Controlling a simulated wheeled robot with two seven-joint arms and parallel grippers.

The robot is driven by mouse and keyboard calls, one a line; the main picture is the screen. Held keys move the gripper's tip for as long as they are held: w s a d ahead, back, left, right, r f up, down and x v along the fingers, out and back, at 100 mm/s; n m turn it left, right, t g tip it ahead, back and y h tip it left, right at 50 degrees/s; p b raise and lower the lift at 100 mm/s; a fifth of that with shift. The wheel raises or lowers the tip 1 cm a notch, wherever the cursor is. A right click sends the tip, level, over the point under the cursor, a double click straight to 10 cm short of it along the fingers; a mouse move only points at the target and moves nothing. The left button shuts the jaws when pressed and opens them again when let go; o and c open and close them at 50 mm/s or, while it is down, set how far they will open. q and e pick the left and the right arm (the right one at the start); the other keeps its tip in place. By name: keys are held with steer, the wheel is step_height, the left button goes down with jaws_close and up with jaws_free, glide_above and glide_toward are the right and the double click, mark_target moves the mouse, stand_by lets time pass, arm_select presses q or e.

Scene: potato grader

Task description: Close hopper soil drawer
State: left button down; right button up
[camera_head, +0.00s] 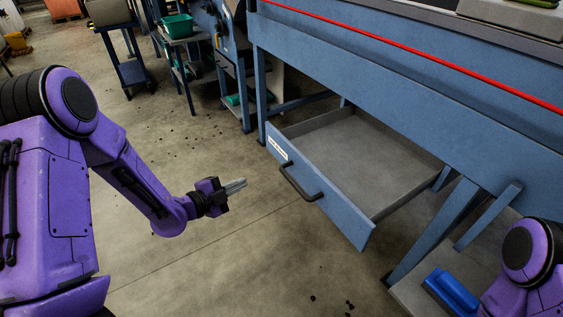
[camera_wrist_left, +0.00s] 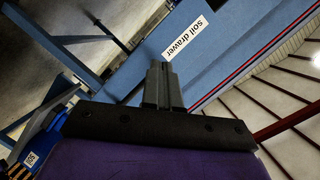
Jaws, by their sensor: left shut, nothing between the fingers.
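The soil drawer (camera_head: 318,195) is pulled out from under the blue hopper frame (camera_head: 400,110). Its grey tray inside looks empty. A dark bar handle (camera_head: 300,184) is on its blue front, beside a white label. My left gripper (camera_head: 236,186) is shut and empty, to the left of the drawer front and apart from the handle. In the left wrist view my left gripper (camera_wrist_left: 162,82) points toward the blue front with the "soil drawer" label (camera_wrist_left: 185,36); the handle is not clearly visible there. My right arm shows at the lower right, but its gripper is not in view.
A blue hopper leg (camera_head: 435,232) stands right of the drawer. A blue object (camera_head: 451,292) lies near my right arm. A small table with a green bin (camera_head: 178,26) stands at the back. The concrete floor (camera_head: 235,255) before the drawer is clear apart from small clods.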

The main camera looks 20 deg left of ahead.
arm_select(q)
step_height(320, 180, up, 4)
steer(key=r+m+h+b, duration=0.1)
steer(key=m+h, duration=0.2)
steer(key=m, duration=0.4)
steer(key=m+h, duration=0.1)
steer(key=m, duration=0.1)
glide_toward(288, 147)
steer(key=x, duration=0.6)
steer(key=shift+d+b, duration=0.1)
steer(key=shift+b, duration=0.2)
steer(key=shift+w+d, duration=0.2)
steer(key=shift+w, duration=0.15)
arm_select(e)
step_height(288, 147, down, 3)
steer(key=shift+r, duration=0.1)
